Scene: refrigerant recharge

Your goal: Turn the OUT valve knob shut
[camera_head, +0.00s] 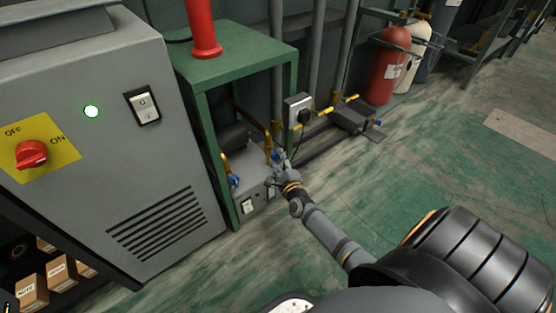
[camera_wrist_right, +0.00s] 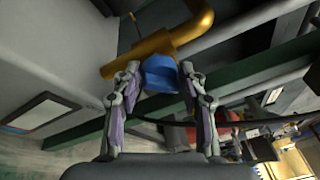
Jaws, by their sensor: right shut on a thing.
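A blue valve knob (camera_wrist_right: 162,76) on a brass pipe sits between the fingertips of my right gripper (camera_wrist_right: 160,70), which is shut on it. In the head view my right gripper (camera_head: 280,170) is at the right front of the grey machine (camera_head: 248,184) under the green stand. The held knob (camera_head: 275,157) is partly covered there. A second blue knob (camera_head: 235,181) is on the machine's left side, apart from the gripper. No OUT label is readable. My left gripper is not in view.
A grey cabinet (camera_head: 150,180) with a red OFF/ON switch (camera_head: 31,153) stands at left. The green stand (camera_head: 235,55) bears a red cylinder (camera_head: 202,28). A socket box (camera_head: 298,108) and brass pipes are close behind the gripper.

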